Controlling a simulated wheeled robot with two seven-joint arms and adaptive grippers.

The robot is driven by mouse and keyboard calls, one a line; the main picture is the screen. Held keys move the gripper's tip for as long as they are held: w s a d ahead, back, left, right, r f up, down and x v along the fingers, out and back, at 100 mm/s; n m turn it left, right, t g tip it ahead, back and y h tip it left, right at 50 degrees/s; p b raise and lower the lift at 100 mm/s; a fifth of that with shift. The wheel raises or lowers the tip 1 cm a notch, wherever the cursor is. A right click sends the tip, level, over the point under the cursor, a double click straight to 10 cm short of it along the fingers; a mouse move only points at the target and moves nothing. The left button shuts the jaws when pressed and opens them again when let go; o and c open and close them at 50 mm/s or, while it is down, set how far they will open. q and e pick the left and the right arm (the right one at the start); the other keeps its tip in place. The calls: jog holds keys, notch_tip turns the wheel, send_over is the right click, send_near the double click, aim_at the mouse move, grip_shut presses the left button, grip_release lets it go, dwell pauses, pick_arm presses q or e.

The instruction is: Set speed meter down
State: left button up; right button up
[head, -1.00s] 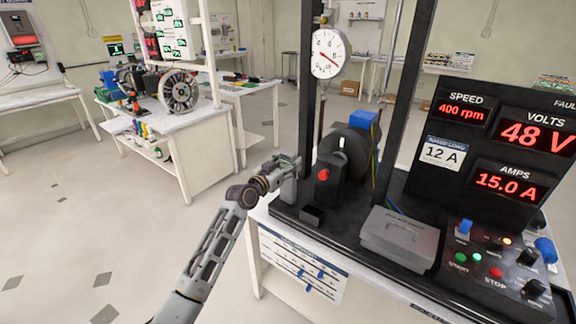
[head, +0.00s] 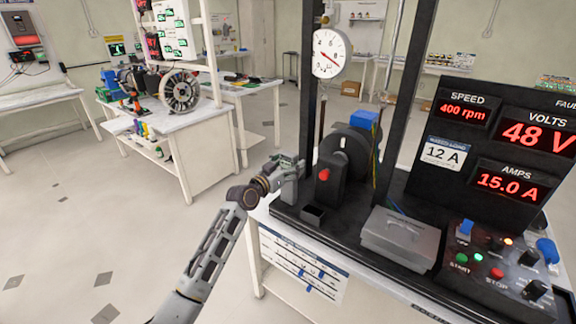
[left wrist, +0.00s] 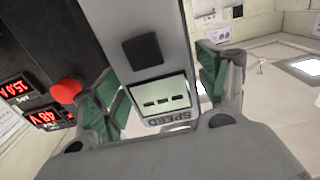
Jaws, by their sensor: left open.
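The speed meter is a grey box-shaped device. In the left wrist view the meter (left wrist: 165,95) shows a black square and a small screen with dashes, its word SPEED upside down. My left gripper (left wrist: 163,85) is open, with one green-padded finger on each side of the meter. In the head view the speed meter (head: 289,190) looks upright at the left edge of the black bench top, beside the black unit with a red knob. My left gripper (head: 288,163) is at its upper part. Its lower end is partly hidden by my wrist. My right gripper is out of view.
The black unit with a red knob (head: 325,176) stands close to the right of the meter. A small black open box (head: 313,215) and a grey lidded box (head: 399,235) are on the bench top. A round dial (head: 329,53) hangs above. The floor at the left is clear.

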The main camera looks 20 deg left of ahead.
pick_arm(q)
jog(key=shift+s+r, duration=0.1)
jog(key=shift+r, duration=0.05)
jog(key=v, duration=1.1)
jog(key=shift+s+a, duration=0.15)
jog(key=shift+s, duration=0.25)
